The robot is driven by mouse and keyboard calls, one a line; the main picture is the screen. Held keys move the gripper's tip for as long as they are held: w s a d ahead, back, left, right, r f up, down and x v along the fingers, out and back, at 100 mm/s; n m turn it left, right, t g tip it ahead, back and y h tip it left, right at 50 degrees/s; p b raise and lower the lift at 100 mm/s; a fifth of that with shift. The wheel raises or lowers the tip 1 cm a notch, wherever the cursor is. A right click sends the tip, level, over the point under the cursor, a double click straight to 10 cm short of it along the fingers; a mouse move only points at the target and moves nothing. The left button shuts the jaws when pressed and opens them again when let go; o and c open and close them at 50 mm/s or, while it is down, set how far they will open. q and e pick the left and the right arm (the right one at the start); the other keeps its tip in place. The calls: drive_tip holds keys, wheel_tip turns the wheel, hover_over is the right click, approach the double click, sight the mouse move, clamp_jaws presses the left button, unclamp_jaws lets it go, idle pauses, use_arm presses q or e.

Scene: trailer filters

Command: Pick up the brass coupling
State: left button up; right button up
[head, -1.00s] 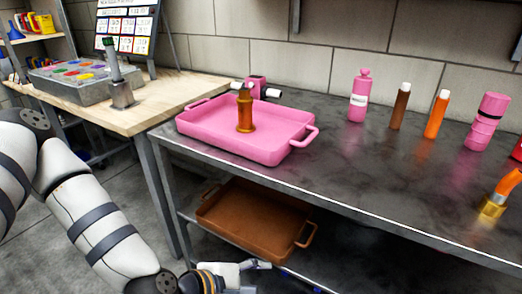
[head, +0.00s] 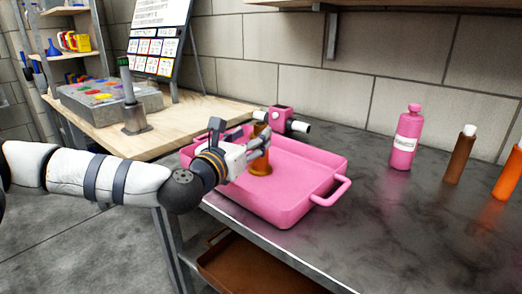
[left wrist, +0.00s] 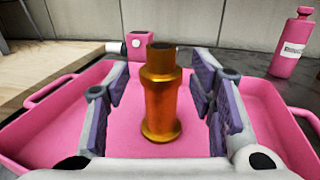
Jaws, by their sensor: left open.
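The brass coupling (left wrist: 161,95) stands upright in the pink tray (left wrist: 60,125), a golden-brown stepped cylinder with a dark opening on top. In the left wrist view it is between the two fingers of my left gripper (left wrist: 161,100), with a gap visible on each side. In the head view my left gripper (head: 250,152) reaches over the tray's left side and partly hides the coupling (head: 261,165). The gripper is open. The tray (head: 295,200) sits on the dark counter. My right gripper is not in view.
A pink block with white-ended side stubs (head: 281,119) stands behind the tray. A pink bottle (head: 405,140), a brown bottle (head: 459,155) and an orange bottle (head: 510,175) stand to the right on the counter. A brown tray (head: 250,268) is on the shelf below.

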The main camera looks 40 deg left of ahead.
sight(257, 126)
use_arm(q)
drive_tip(key=w, duration=0.3)
drive_tip(key=w+r, duration=0.1)
drive_tip(key=w, duration=0.1)
drive_tip(key=shift+a, duration=0.3)
drive_tip(key=shift+r, duration=0.1)
clamp_jaws()
drive_tip(key=shift+r, duration=0.1)
